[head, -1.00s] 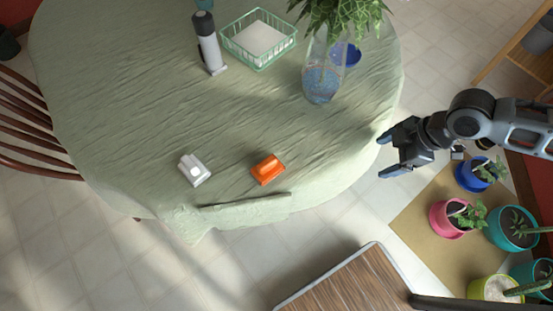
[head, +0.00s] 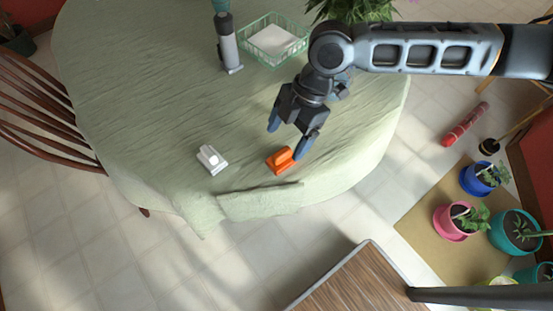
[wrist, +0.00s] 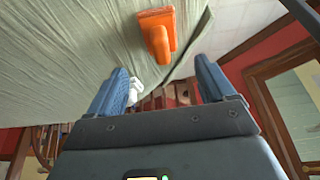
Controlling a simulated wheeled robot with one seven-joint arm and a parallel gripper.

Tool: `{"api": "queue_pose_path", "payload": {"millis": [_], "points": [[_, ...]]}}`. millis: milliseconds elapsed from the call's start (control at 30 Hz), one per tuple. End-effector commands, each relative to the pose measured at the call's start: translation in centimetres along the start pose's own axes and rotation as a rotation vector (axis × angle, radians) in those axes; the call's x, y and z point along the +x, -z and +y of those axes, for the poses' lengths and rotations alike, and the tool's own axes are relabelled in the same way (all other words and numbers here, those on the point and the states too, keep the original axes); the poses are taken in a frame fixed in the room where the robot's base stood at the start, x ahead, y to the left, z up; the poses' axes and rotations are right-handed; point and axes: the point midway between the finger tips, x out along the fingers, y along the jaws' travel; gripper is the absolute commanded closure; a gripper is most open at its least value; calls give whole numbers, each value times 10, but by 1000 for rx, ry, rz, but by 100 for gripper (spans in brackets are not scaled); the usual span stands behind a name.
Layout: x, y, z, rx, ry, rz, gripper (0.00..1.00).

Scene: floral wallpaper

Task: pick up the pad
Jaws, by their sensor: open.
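An orange block-like item (head: 281,160) with a raised grip lies near the front edge of the cloth-covered table. A similar white item (head: 212,159) lies to its left. I cannot tell by looks which is the pad. My gripper (head: 288,136) is open and empty, above the table just behind the orange item, its right finger overlapping that item in the head view. In the wrist view, the orange item (wrist: 158,35) shows beyond the gap between my open fingers (wrist: 161,72), apart from them. The white item (wrist: 133,90) is partly hidden by the left finger there.
The green tablecloth (head: 150,90) has a raised fold along the front edge. A grey-white bottle-like item (head: 229,50) and a green basket (head: 272,58) stand farther back, near a leafy plant (head: 345,10). Potted plants stand on the floor at right.

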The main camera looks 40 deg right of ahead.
Motion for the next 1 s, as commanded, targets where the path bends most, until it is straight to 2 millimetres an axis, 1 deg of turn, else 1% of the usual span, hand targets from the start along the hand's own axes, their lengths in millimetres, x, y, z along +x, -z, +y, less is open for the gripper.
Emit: {"api": "queue_pose_path", "payload": {"millis": [100, 267, 533, 667, 867, 1000], "points": [[14, 0, -1, 2, 2, 1, 17], [28, -2, -2, 2, 1, -1, 17], [65, -5, -4, 3, 1, 0, 17], [72, -5, -4, 3, 0, 0, 17], [72, -5, -4, 3, 0, 0, 17], [72, -5, -4, 3, 0, 0, 30]]}}
